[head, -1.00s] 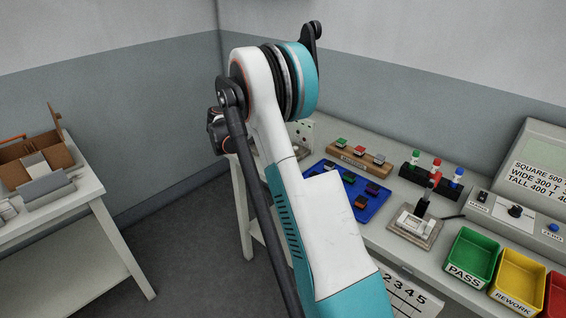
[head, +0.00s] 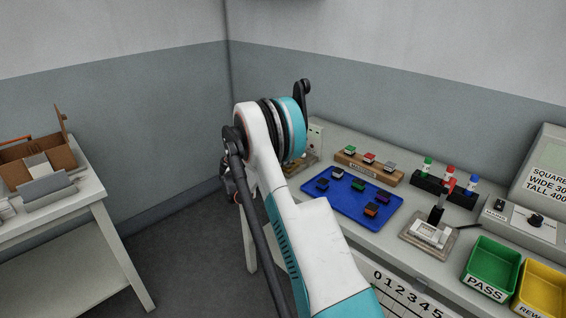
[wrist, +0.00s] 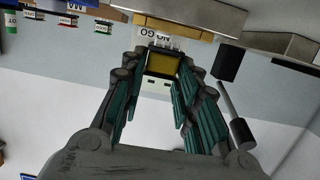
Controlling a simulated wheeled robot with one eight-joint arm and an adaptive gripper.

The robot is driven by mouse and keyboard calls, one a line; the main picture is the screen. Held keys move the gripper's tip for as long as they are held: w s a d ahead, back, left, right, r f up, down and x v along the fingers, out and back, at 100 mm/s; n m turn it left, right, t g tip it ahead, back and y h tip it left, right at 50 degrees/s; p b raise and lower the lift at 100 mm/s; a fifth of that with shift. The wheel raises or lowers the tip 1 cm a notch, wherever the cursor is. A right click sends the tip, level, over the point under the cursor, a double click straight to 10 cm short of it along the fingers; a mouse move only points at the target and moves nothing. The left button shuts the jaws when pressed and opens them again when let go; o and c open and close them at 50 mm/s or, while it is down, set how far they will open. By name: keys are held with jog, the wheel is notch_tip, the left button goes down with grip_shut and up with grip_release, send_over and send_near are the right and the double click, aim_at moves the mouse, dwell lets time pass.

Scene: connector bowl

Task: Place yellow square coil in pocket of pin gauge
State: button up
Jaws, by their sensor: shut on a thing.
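My gripper (wrist: 163,60) shows in the wrist view, its teal-padded fingers closed on the yellow square coil (wrist: 163,64), which has a dark frame. Just beyond the coil is a tan block with a white "NO GO" label (wrist: 154,37), apparently part of the pin gauge. A pale piece with two dark marks (wrist: 155,83) shows beside the coil. I cannot tell whether the coil touches the gauge or sits in a pocket. In the head view my arm hides the gripper and the coil. A pale upright plate with holes (head: 316,136) shows partly behind the arm.
On the bench, a blue tray (head: 338,205) holds several small coloured parts. A side table (head: 65,215) stands left.

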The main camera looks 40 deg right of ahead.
jog(key=shift+f, duration=0.75)
jog(key=o, duration=1.1)
jog(key=shift+f, duration=0.1)
jog(key=shift+o, duration=0.2)
